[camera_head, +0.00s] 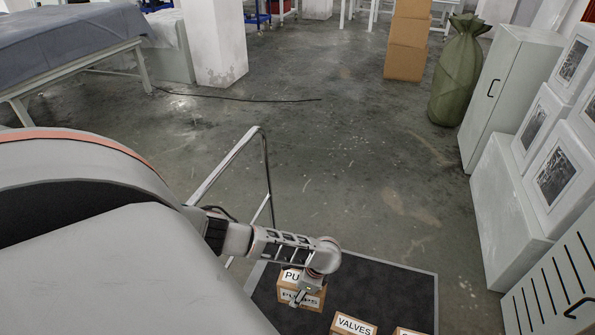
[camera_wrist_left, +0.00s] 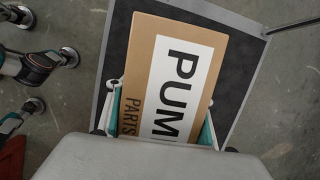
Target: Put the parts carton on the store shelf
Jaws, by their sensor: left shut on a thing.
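The brown parts carton (camera_head: 313,301), labelled PUMPS, is at the left end of the dark cart top (camera_head: 385,290) at the bottom of the head view. The carton (camera_wrist_left: 193,55) also fills the middle of the left wrist view, reading "PUM" and "PARTS". My left gripper (camera_head: 299,296) is over the carton. In the left wrist view its teal-padded fingers (camera_wrist_left: 160,122) lie along opposite sides of the carton, shut on it. I cannot tell whether the carton rests on the cart or is slightly raised. I cannot make out a store shelf. My right gripper is not in view.
A VALVES carton (camera_head: 353,325) and another carton (camera_head: 410,331) stand right of it on the cart. The cart's metal handle (camera_head: 228,166) rises at left. White cabinets (camera_head: 508,200) line the right side, with a green sack (camera_head: 460,75) beyond. The middle floor is clear.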

